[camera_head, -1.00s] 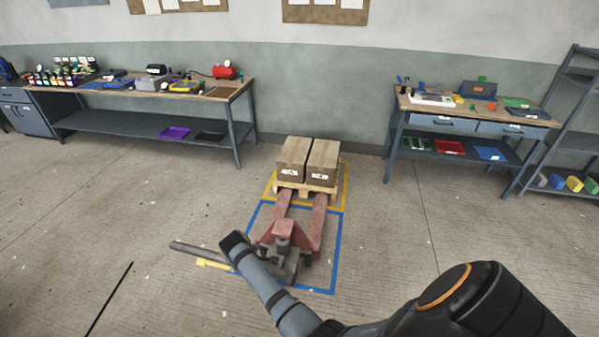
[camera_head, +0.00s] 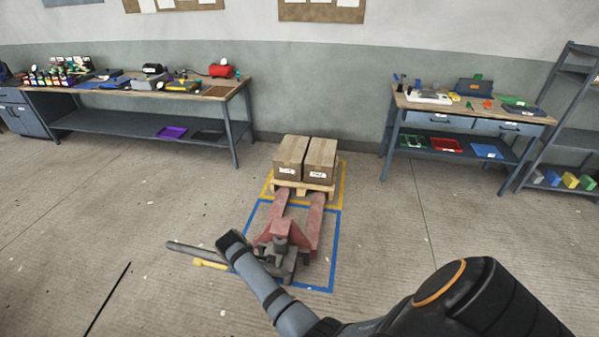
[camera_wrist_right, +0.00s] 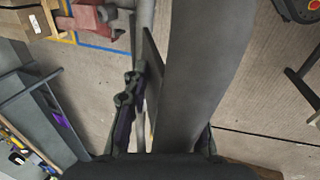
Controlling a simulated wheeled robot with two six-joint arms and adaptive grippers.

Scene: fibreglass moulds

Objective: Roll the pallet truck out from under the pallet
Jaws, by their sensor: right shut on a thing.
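The red pallet truck (camera_head: 280,232) stands mostly inside the blue floor outline, its two forks pointing towards the wooden pallet (camera_head: 303,187). The forks run up to the pallet's near side; their tips are hidden. Two brown cartons (camera_head: 304,158) stand on the pallet. The grey handle (camera_head: 190,249) of the truck slants low out to the left. My right gripper (camera_head: 232,241) is shut on the handle, which fills the middle of the right wrist view (camera_wrist_right: 207,65). The truck's red body (camera_wrist_right: 92,18) shows at that view's top left. My left gripper is not in view.
A yellow floor outline (camera_head: 343,184) surrounds the pallet, and a blue one (camera_head: 334,256) surrounds most of the truck. Workbenches stand at the left (camera_head: 238,90) and right (camera_head: 400,103), with a shelf rack (camera_head: 560,112) at far right. The floor left of the truck is clear.

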